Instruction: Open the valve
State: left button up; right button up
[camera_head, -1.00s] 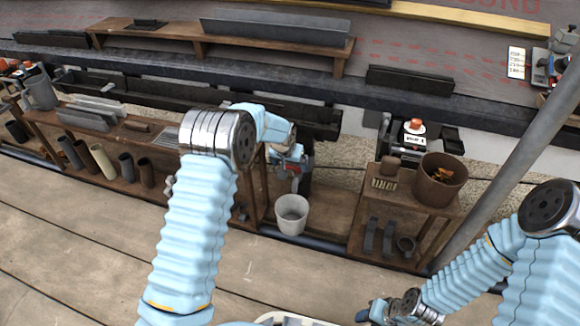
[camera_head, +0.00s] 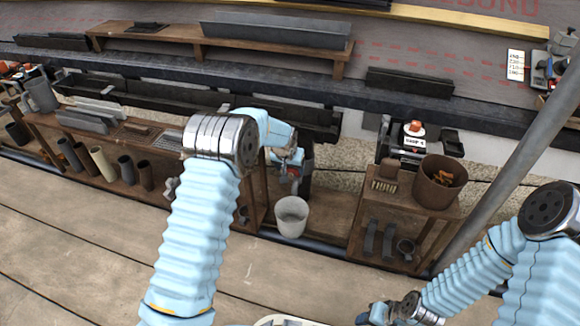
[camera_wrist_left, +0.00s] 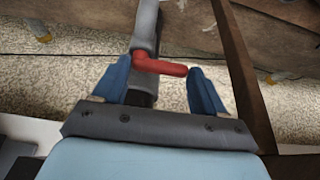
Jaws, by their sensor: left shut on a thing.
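The valve has a red lever handle (camera_wrist_left: 165,67) on a grey pipe (camera_wrist_left: 146,25) in the left wrist view. The handle lies crosswise, its free end toward the right finger. My left gripper (camera_wrist_left: 160,85) has its two blue fingers on either side of the handle and is shut on it. In the head view my left gripper (camera_head: 289,172) is at the valve, just above a white bucket, and small there, so the contact is partly hidden. My right gripper (camera_head: 378,313) is low at the bottom right, far from the valve; its fingers are too unclear to read.
The white bucket (camera_head: 292,216) stands below the valve. A wooden stand (camera_head: 375,206) with a brown pot (camera_head: 440,182) is to the right. A shelf with several tubes (camera_head: 104,163) is at left. A slanted grey pole (camera_head: 505,160) rises at right. The front planks are clear.

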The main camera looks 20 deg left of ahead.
pick_arm(q)
jog(key=n+y, duration=0.1)
jog(key=n, duration=0.2)
jog(key=s+d+n+g+y+p, duration=0.1)
jog(key=n, duration=0.2)
jog(key=n+y, duration=0.1)
jog(key=n, duration=0.2)
jog(key=shift+s+d+n+g, duration=0.25)
jog(key=shift+s+n+g, duration=0.05)
jog(key=n, duration=0.1)
jog(key=n+g+y, duration=0.1)
jog(key=n, duration=0.1)
jog(key=shift+s+d+n, duration=0.1)
jog(key=shift+d+n, duration=0.2)
jog(key=shift+d, duration=0.05)
jog(key=shift+d+f+n+g+y, duration=0.15)
jog(key=shift+d+n+g, duration=0.25)
jog(key=shift+n, duration=0.7)
jog(key=shift+d+r+n+g+y, duration=0.15)
jog(key=shift+n+g, duration=0.45)
jog(key=shift+n, duration=0.5)
jog(key=shift+f, duration=0.1)
jog(key=o, duration=1)
